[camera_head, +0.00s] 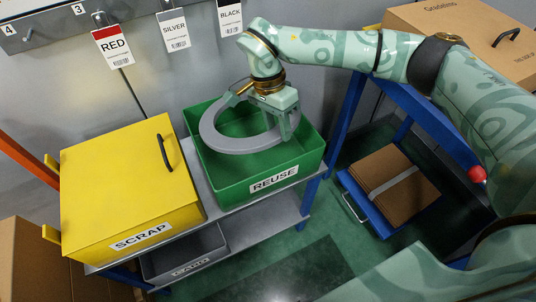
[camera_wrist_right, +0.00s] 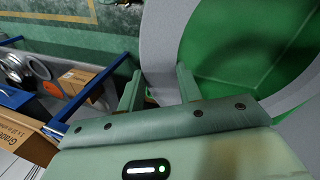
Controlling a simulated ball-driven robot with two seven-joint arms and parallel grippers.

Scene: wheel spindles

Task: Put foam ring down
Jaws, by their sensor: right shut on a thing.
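The grey foam ring (camera_head: 222,142) is held over the open green REUSE bin (camera_head: 300,160), a little tilted. My right gripper (camera_head: 287,128) is shut on the right side of the ring's band. In the right wrist view the ring (camera_wrist_right: 165,25) passes between the two fingers of my right gripper (camera_wrist_right: 158,88), and green bin floor (camera_wrist_right: 235,45) shows through its hole. I cannot tell whether the ring touches the bin. My left gripper is not in view.
A yellow SCRAP box (camera_head: 120,190) with a closed lid and black handle stands left of the bin. A grey bin (camera_head: 185,257) sits on the shelf below. Tags hang behind.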

